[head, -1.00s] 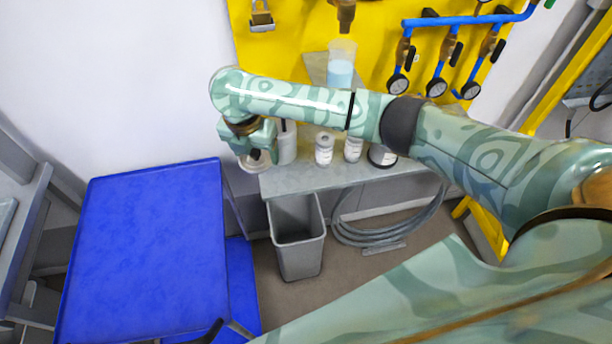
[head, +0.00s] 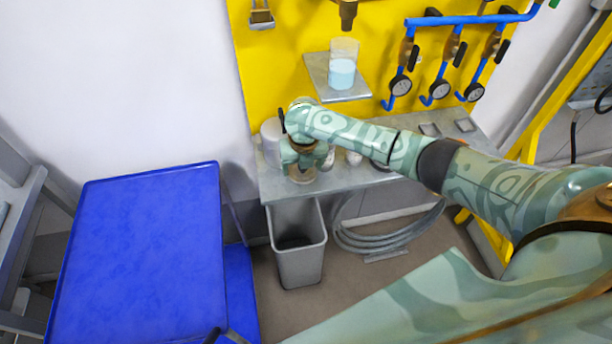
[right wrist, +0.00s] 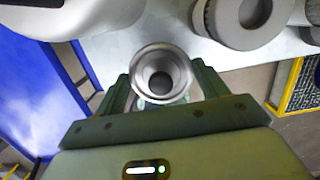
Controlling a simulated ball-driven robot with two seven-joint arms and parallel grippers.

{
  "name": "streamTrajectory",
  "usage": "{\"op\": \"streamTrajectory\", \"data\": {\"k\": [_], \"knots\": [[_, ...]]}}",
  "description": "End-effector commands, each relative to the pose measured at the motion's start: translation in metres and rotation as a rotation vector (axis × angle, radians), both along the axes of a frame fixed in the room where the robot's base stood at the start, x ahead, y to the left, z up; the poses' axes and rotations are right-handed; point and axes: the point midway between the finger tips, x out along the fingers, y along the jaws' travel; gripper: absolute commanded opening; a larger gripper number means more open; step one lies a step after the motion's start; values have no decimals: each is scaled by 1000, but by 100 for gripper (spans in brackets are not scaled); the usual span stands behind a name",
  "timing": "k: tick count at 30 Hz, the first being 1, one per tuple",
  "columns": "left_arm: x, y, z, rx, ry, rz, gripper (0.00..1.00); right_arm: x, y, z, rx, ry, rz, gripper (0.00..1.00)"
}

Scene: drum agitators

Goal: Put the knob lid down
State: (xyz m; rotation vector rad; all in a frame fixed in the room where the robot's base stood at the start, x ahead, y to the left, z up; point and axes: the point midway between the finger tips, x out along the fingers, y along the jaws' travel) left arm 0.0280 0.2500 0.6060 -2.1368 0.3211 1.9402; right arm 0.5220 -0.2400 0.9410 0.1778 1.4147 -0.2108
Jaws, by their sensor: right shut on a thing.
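The knob lid (right wrist: 161,73) is a round grey metal disc with a dark knob in its middle. My right gripper (right wrist: 158,92) is shut on it, with a green finger on each side. In the head view my right gripper (head: 303,160) is over the front left part of the grey bench (head: 330,180), and the lid's pale rim (head: 302,177) shows below it. I cannot tell whether the lid touches the bench. My left gripper is not in view.
A white canister (head: 271,143) stands behind my right gripper; other containers stand to the right, partly hidden by my arm. A grey bin (head: 298,255) is below the bench. A blue cart (head: 140,250) is at left. A beaker (head: 342,73) sits on a wall shelf.

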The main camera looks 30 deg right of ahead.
Motion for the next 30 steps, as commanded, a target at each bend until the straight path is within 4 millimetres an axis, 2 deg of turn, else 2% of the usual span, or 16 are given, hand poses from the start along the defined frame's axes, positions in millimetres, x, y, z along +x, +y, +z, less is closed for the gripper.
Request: {"op": "streamTrajectory", "data": {"k": [5, 11, 23, 24, 25, 30], "knots": [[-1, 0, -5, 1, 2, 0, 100, 1, -9, -11, -1, 0, -2, 48], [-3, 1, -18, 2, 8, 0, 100, 1, -12, -43, -1, 0, 0, 48], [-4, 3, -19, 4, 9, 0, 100, 1, -12, -47, -1, -2, 0, 48], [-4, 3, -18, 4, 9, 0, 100, 1, -12, -46, -1, -2, 0, 84], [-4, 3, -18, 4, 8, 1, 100, 1, -12, -46, -1, -2, 0, 92], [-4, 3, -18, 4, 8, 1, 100, 1, -12, -46, -1, -2, 0, 94]]}}
